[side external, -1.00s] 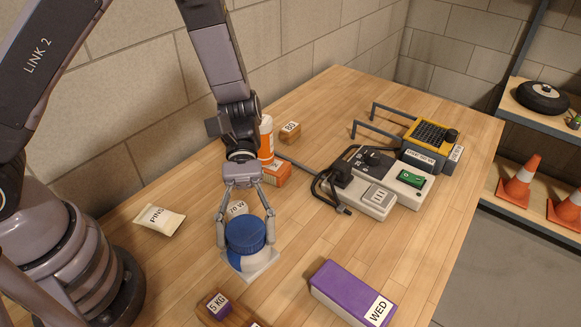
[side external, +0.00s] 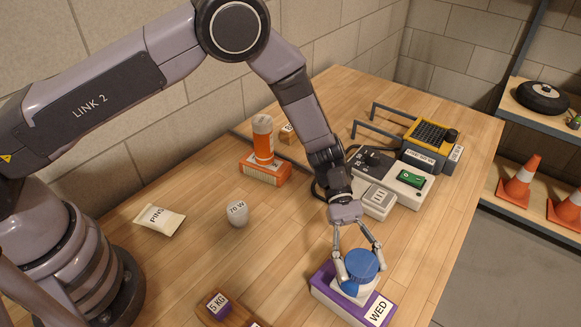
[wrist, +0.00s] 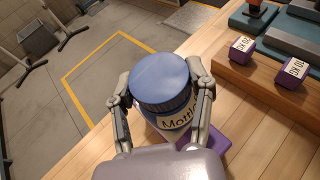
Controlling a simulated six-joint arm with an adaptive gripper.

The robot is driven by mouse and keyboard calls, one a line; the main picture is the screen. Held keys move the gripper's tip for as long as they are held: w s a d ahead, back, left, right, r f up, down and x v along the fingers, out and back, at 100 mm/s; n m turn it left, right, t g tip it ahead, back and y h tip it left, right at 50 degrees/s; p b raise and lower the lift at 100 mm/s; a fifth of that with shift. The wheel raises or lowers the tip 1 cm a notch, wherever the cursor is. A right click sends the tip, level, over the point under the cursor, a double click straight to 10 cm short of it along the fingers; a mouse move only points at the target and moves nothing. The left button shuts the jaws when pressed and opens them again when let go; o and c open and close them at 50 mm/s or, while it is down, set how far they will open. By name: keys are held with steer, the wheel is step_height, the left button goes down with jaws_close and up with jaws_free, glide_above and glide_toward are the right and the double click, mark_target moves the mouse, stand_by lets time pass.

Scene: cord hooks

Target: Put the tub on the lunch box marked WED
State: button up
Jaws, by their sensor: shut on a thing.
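The tub is upright over the purple lunch box (side external: 324,276) marked WED, near the table's front edge. Whether its base touches the box top is hard to tell. The lunch box (wrist: 217,140) is mostly hidden there behind the tub and gripper.
Small purple-ended weights (side external: 217,303) sit on a wooden rack at the front left. A grey switch box (side external: 378,198) stands behind the lunch box.

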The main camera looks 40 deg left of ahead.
steer(key=shift+w+d+f, duration=0.1)
steer(key=shift+d+f, duration=0.05)
steer(key=shift+f, duration=1.6)
steer(key=shift+f, duration=0.1)
steer(key=o, duration=1.2)
